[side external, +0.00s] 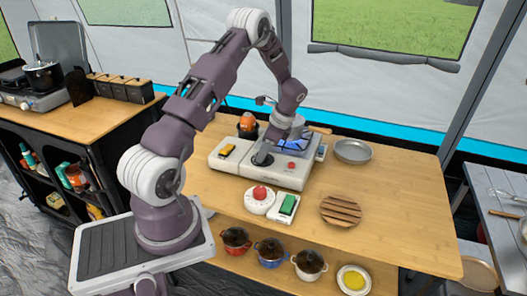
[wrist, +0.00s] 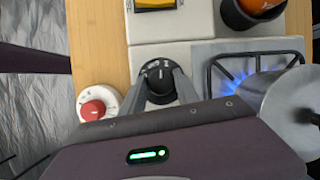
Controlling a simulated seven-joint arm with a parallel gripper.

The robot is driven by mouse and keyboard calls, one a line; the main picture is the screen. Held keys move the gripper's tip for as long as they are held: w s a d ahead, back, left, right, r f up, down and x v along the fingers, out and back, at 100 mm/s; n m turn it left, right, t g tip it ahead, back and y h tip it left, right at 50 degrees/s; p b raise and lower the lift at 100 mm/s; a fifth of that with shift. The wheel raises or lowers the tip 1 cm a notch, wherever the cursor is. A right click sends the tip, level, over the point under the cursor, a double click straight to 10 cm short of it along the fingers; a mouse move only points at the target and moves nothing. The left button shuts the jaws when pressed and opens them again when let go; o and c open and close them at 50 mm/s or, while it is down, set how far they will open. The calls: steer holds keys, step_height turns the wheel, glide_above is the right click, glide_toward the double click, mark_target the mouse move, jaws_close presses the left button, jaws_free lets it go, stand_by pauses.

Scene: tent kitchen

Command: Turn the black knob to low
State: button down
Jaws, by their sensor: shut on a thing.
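The black knob (wrist: 159,86) sits on the white front panel of the stove unit (wrist: 160,57), with small dial marks too fine to read around its far side. My gripper (wrist: 161,82) has one finger on each side of the knob and is shut on it. A short pale pointer line shows on the knob, pointing roughly away from the wrist. In the side view my gripper (side external: 265,155) reaches down to the panel of the stove unit (side external: 230,165), and the knob itself is hard to separate from it there. Blue flame (wrist: 236,80) burns at the grate beside the knob.
A grey round lidded-looking thing (wrist: 290,105) partly covers the grate. A metal pan (side external: 353,151) sits right; the table's right side is clear.

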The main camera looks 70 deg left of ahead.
steer(key=n+h, duration=0.1)
steer(key=n, duration=0.2)
steer(key=n+g+h, duration=0.1)
steer(key=n, duration=0.2)
steer(key=shift+w+a+n, duration=0.15)
steer(key=shift+w+n, duration=0.05)
steer(key=shift+n, duration=0.1)
steer(key=n+h, duration=0.2)
steer(key=n, duration=0.3)
steer(key=shift+a+n, duration=0.1)
steer(key=shift+n, duration=0.3)
steer(key=shift+h, duration=0.3)
steer(key=c, duration=0.9)
jaws_free()
